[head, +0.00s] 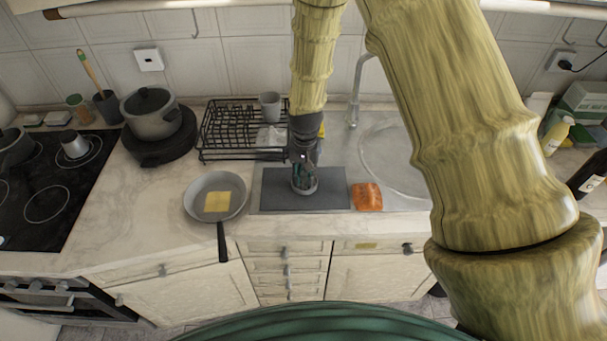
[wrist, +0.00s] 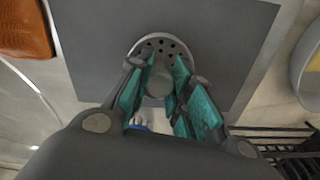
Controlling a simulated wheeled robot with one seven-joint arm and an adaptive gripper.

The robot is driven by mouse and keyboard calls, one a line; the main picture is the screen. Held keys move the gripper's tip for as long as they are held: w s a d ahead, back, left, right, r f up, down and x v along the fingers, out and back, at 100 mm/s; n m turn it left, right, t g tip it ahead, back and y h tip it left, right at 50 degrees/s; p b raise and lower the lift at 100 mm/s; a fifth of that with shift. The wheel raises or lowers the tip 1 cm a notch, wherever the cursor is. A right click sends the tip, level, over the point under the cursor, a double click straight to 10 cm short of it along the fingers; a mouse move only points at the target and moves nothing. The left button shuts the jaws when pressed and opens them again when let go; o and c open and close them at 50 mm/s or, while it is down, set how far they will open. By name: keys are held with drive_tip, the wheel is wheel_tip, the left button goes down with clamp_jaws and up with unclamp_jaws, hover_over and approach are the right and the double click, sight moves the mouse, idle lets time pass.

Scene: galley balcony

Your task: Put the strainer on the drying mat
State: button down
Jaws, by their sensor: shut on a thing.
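The strainer is a round grey piece with small holes, seen in the wrist view (wrist: 174,46) between and beyond my fingertips. My gripper (wrist: 163,68) is shut on it, with teal finger pads on either side of its middle. In the head view my gripper (head: 304,172) points down over the dark grey drying mat (head: 332,190), and the strainer's rim (head: 304,191) shows below the fingers. The mat also fills much of the wrist view (wrist: 235,35). The strainer is over the mat's middle; whether it touches the mat I cannot tell. My fingers hide part of it.
A pan (head: 198,205) with a yellow square in it stands left of the mat. An orange-brown block (head: 367,197) lies close to the mat's right edge. A black dish rack (head: 225,135) with a grey cup (head: 270,106) is behind. The sink (head: 395,155) is at right.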

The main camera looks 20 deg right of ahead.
drive_tip(key=shift+f, duration=0.3)
drive_tip(key=c, duration=1.2)
unclamp_jaws()
drive_tip(key=shift+r, duration=0.2)
drive_tip(key=shift+r+p, duration=1)
drive_tip(key=shift+r, duration=0.35)
drive_tip(key=shift+r+p, duration=1.35)
drive_tip(key=shift+r, duration=0.7)
drive_tip(key=shift+f, duration=0.1)
